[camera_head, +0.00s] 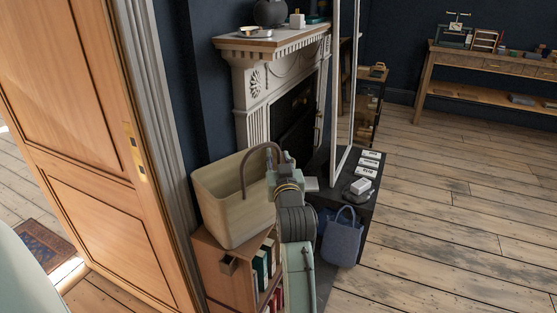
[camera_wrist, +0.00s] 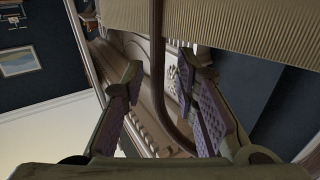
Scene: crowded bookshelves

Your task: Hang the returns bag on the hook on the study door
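A beige bag (camera_head: 222,195) with a brown handle (camera_head: 246,158) sits on the low bookcase beside the door. A smaller blue bag (camera_head: 342,240) with a looped handle is to its right; no label shows which one is the returns bag. My gripper (camera_head: 276,172) is at the right side of the beige bag's handle. In the wrist view my gripper (camera_wrist: 157,78) is open, with the brown handle (camera_wrist: 157,45) passing between the spread fingers. The beige bag's ribbed side (camera_wrist: 240,25) fills the top there. The study door (camera_head: 105,150) stands at the left; no hook shows on its visible face.
The low bookcase (camera_head: 222,277) holds several books under the beige bag. A fireplace mantel (camera_head: 270,42) stands behind it, with a tall white frame (camera_head: 343,90) close on the right. A dark low surface (camera_head: 372,190) bears small white cards. Wooden floor (camera_head: 440,210) is clear at right.

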